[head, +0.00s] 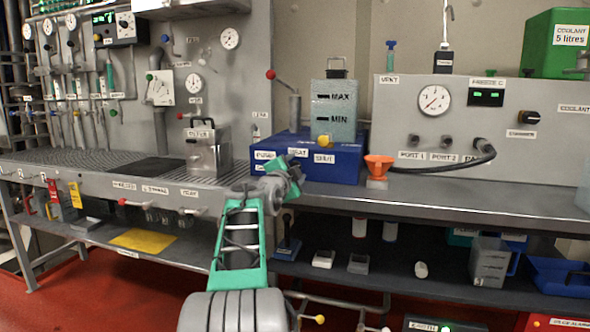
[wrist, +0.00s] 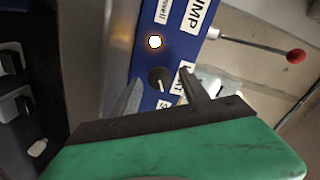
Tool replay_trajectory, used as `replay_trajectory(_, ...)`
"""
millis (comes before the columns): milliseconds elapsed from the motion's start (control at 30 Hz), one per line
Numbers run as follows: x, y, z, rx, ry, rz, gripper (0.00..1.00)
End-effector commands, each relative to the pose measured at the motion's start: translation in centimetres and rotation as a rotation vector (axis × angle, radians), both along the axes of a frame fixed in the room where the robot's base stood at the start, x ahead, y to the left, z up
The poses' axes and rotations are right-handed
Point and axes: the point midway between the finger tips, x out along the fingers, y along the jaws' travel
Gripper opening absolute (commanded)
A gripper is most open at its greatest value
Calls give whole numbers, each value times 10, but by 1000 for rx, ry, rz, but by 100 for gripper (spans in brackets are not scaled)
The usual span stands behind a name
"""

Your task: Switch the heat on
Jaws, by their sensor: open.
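The blue unit (head: 345,163) stands on the bench with PUMP, HEAT and SHUT labels on its front. In the wrist view its blue panel (wrist: 147,62) shows a lit white lamp (wrist: 154,42) and, beside the partly covered HEAT label (wrist: 187,78), a dark round switch (wrist: 156,73) with a small pale lever. My gripper (wrist: 162,88) is open, its two fingers on either side of this switch. Whether they touch it, I cannot tell. In the head view my gripper (head: 293,165) is at the unit's front, and my arm hides the switch there.
A tank marked MAX and MIN (head: 333,105) stands on the blue unit, with a yellow knob (head: 323,141) at its front. A red-knobbed lever (wrist: 296,56) sticks out beside the unit. An orange funnel (head: 379,165) stands close to its right. A metal container (head: 208,150) stands to the left.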

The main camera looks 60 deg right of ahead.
Motion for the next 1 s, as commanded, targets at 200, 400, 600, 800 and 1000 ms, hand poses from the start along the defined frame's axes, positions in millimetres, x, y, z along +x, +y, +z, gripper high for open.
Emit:
replay_trajectory(200,-4,35,3,-2,0,3,53)
replay_trajectory(400,-10,69,2,0,-1,2,53)
replay_trajectory(600,-11,76,-1,1,0,0,53)
replay_trajectory(800,-11,75,0,0,0,1,53)
replay_trajectory(1000,15,96,13,45,59,67,53)
